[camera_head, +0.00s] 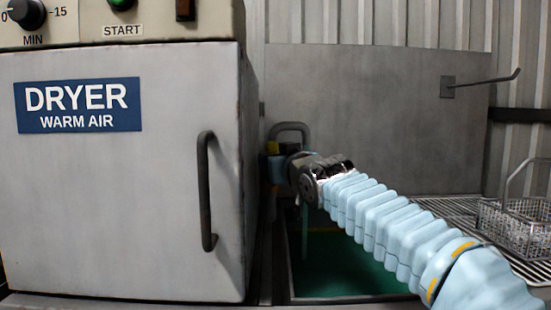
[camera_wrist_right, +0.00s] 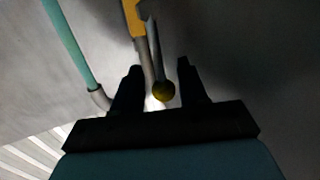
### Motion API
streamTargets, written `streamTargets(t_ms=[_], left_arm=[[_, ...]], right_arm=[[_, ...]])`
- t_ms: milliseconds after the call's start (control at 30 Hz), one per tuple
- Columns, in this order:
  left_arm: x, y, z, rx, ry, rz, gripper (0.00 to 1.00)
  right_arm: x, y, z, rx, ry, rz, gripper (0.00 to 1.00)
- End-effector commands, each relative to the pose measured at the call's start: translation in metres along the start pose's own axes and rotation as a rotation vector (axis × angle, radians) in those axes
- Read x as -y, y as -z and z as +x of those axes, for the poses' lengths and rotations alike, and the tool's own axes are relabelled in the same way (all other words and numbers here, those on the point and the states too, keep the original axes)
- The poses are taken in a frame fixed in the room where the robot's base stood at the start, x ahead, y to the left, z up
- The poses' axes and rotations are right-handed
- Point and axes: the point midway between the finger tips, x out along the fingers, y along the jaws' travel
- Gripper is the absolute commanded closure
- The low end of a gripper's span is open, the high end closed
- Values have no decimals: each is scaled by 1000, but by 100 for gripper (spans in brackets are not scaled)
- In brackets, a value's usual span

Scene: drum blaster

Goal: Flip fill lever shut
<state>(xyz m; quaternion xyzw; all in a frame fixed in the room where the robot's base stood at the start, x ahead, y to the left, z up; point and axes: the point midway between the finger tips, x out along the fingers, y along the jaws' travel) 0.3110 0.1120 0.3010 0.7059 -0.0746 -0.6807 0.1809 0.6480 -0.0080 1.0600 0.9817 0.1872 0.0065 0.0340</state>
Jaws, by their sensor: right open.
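In the right wrist view the fill lever (camera_wrist_right: 156,50) is a thin dark rod ending in a yellow ball knob (camera_wrist_right: 163,91). A yellow part (camera_wrist_right: 133,18) sits near its other end. My right gripper (camera_wrist_right: 159,68) is open, with its two black fingers either side of the knob. Whether a finger touches it I cannot tell. In the head view my right wrist (camera_head: 315,180) reaches to the grey fill pipe (camera_head: 291,127) and hides most of the lever and the fingers. My left gripper is not in view.
The grey dryer (camera_head: 110,215) with its dark handle (camera_head: 205,190) stands close on the left. A tank (camera_head: 335,270) of green liquid lies below my right arm. A wire basket (camera_head: 515,228) sits on a slatted rack (camera_head: 460,212) at the right. A dark hook (camera_head: 490,82) sticks out from the back panel.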

Motion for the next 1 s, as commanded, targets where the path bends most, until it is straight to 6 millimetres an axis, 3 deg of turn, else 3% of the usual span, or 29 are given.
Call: streamTargets(t_ms=[33, 300, 1000], left_arm=[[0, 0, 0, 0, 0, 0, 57], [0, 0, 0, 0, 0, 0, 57], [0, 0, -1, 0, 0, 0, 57]], right_arm=[[0, 0, 0, 0, 0, 0, 59], [0, 0, 0, 0, 0, 0, 100], [-1, 6, -2, -13, 0, 2, 100]])
